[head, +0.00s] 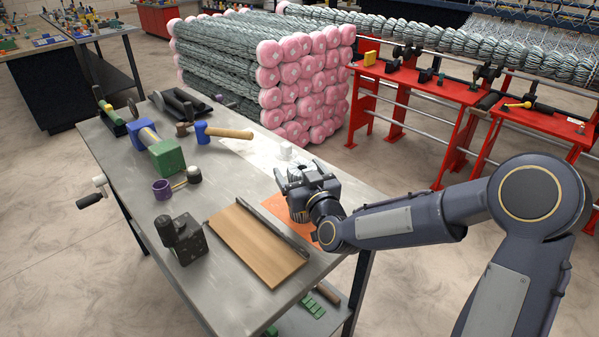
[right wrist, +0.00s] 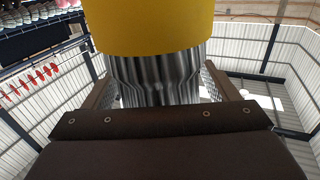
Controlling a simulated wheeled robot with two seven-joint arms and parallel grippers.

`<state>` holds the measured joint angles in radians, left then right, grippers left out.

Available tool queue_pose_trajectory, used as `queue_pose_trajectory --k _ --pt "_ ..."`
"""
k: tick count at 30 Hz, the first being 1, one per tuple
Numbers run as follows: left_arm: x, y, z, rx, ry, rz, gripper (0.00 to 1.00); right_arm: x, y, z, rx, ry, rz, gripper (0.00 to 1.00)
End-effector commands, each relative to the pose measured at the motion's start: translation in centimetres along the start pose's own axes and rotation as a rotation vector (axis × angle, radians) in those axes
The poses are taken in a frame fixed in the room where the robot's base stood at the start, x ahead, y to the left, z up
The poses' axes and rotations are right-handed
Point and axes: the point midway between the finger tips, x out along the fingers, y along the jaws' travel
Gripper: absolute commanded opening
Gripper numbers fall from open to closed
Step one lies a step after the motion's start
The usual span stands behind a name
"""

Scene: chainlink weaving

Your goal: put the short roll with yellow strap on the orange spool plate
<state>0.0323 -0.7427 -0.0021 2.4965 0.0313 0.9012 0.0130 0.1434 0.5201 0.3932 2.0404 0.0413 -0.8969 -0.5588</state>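The short roll (right wrist: 155,82), silvery and ridged, shows close up in the right wrist view with its wide yellow strap (right wrist: 150,25). It sits between the two fingers of my right gripper (right wrist: 158,92), which appear shut on it. In the head view my right gripper (head: 291,178) is over the right part of the table, above the orange spool plate (head: 275,206). The gripper covers part of this plate, and I cannot make out the roll clearly there. My left gripper is not in view.
Stacked mesh rolls (head: 270,70) stand behind.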

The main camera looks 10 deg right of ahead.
Motion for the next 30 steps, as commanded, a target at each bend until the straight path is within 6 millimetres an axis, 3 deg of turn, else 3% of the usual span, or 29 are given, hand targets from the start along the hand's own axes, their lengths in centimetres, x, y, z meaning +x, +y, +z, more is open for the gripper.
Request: queue_pose_trajectory --k 11,14,24,30 --pt "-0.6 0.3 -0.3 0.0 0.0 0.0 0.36 0.0 0.0 -0.6 0.0 -0.001 0.0 0.82" --pt "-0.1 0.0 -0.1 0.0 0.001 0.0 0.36 -1.4 0.0 -0.2 -0.002 0.0 -0.001 0.82" --pt "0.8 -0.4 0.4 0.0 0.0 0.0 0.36 -8.7 0.0 -0.2 -0.004 0.001 0.001 0.82" --pt "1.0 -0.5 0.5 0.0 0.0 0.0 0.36 -11.3 0.0 -0.3 -0.002 0.0 0.0 0.82"
